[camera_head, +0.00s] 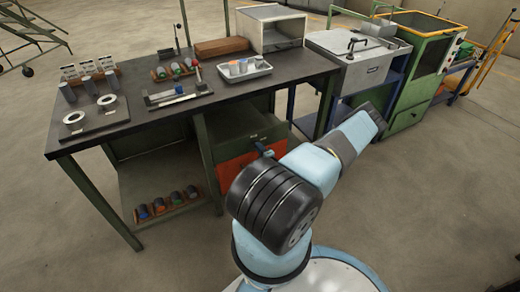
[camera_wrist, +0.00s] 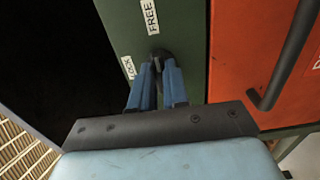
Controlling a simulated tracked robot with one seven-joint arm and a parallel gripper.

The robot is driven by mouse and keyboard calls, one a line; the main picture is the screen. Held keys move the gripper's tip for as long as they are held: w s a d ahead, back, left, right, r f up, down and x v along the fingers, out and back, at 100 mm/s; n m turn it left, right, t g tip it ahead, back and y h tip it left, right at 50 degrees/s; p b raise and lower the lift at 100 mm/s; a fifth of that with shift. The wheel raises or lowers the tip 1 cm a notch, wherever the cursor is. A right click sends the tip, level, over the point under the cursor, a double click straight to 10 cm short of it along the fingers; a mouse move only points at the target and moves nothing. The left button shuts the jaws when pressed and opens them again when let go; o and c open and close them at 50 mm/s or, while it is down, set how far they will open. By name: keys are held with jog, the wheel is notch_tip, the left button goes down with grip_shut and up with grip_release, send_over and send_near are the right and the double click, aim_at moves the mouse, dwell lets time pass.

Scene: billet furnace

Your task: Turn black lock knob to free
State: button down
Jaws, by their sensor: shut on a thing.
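The black lock knob (camera_wrist: 161,54) sits on a dark green panel (camera_wrist: 187,22), seen in the wrist view between two white labels. The LOCK label (camera_wrist: 128,67) is to its left and the FREE label (camera_wrist: 150,16) is above it. My gripper (camera_wrist: 159,66) has its two blue fingers shut on the knob. The fingers hide most of the knob, so I cannot tell which label it points at. In the head view my gripper (camera_head: 262,150) is small, at the front of the cabinet under the bench.
An orange drawer (camera_wrist: 245,45) with a dark bar handle (camera_wrist: 287,55) is right of the knob. A dark opening (camera_wrist: 55,50) lies to the left. The bench (camera_head: 130,97) above carries trays and small parts. A grey sink unit (camera_head: 362,68) stands to the right.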

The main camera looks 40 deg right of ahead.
jog(key=shift+s+d+f, duration=0.15)
jog(key=shift+d, duration=0.05)
jog(key=c, duration=1.4)
grip_release()
jog(key=shift+o, duration=1.4)
jog(key=shift+a, duration=0.15)
jog(key=v, duration=1.3)
jog(key=shift+s, duration=0.3)
